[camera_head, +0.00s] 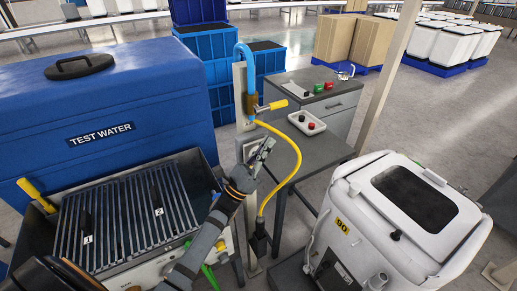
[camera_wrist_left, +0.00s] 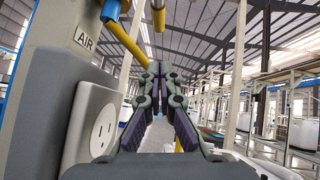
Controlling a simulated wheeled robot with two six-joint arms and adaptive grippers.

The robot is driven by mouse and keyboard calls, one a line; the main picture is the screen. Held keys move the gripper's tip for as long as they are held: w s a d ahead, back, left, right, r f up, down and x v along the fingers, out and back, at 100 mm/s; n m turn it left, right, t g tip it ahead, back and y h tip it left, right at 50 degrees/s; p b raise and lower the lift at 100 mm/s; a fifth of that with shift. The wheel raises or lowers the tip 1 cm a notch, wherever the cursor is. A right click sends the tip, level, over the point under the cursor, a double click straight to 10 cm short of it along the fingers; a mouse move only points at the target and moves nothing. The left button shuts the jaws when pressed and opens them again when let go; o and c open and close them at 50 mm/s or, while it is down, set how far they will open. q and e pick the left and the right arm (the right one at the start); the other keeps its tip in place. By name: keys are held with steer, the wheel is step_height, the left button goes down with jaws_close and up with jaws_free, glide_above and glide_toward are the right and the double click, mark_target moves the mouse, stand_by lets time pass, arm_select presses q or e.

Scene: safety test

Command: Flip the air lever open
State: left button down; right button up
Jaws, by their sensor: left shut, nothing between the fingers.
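The air lever (camera_head: 272,106) is a small yellow handle on the brass-coloured valve on a pale upright post (camera_head: 240,95). A blue hose (camera_head: 244,55) loops over the valve. My left gripper (camera_head: 266,146) is below the lever, close to the post and apart from the lever. In the left wrist view its fingertips (camera_wrist_left: 160,70) are together with nothing between them. An AIR label (camera_wrist_left: 84,41) is at the left. My right gripper is not in view.
A yellow hose (camera_head: 298,160) hangs right of the post. A socket plate (camera_wrist_left: 95,118) is close left of the gripper. A blue TEST WATER tank (camera_head: 120,90) and a slatted tray (camera_head: 195,150) stand left. A grey table (camera_head: 325,150) and a white machine (camera_head: 345,215) stand right.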

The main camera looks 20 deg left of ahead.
mark_target(269, 105)
arm_select(q)
step_height(269, 105, up, 6)
steer(key=w+p, duration=0.2)
steer(key=p, duration=0.2)
steer(key=shift+w+d+r, duration=0.25)
steer(key=shift+w+d, duration=0.05)
steer(key=shift+w, duration=0.1)
steer(key=shift+w+f, duration=0.1)
